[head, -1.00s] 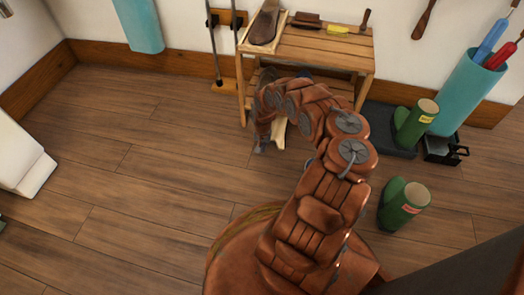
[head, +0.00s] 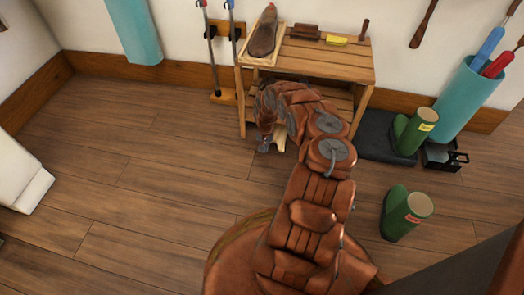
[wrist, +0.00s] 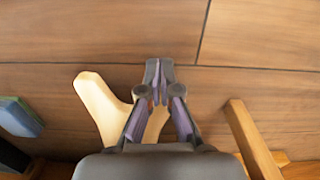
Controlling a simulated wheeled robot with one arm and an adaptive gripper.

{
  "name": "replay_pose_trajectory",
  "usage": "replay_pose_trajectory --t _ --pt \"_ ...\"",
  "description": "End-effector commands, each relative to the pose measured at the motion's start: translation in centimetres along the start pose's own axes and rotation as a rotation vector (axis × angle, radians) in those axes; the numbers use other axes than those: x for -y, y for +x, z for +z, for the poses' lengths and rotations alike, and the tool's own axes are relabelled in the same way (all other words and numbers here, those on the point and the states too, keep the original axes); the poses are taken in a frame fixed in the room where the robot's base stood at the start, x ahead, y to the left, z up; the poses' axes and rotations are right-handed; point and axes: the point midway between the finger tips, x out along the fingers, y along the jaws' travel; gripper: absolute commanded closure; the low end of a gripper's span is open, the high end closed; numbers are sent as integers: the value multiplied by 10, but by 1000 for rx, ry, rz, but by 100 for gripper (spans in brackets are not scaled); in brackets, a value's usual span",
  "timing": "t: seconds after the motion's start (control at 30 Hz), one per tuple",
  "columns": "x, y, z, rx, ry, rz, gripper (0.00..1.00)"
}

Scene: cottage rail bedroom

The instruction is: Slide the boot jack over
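The boot jack is a pale wooden forked piece. In the head view the boot jack (head: 280,139) shows on the floor in front of the wooden bench, partly hidden by my arm. In the wrist view the boot jack (wrist: 97,101) has one prong left of my fingers, and pale wood shows behind and between them. My gripper (wrist: 158,74) has its fingertips together, over the floor beside that prong. In the head view my gripper (head: 264,143) is low, just left of the jack. Contact with the jack cannot be told.
The slatted bench (head: 330,62) holds a shoe (head: 263,32) and brushes. Green boots (head: 413,132) (head: 403,215) stand to the right, one on a dark mat (head: 374,135). In the wrist view a wooden bar (wrist: 250,140) lies right of my gripper. The floor (head: 130,190) at left is clear.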

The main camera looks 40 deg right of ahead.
Motion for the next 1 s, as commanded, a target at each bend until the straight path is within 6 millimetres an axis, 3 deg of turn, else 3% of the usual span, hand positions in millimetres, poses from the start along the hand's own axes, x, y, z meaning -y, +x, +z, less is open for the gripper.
replay_pose_trajectory --t 0.23,0.63,1.0 --pt "-6 0 -12 -3 2 1 100" --pt "-7 0 -12 -3 3 1 100" --pt "-2 -4 13 1 1 4 100"
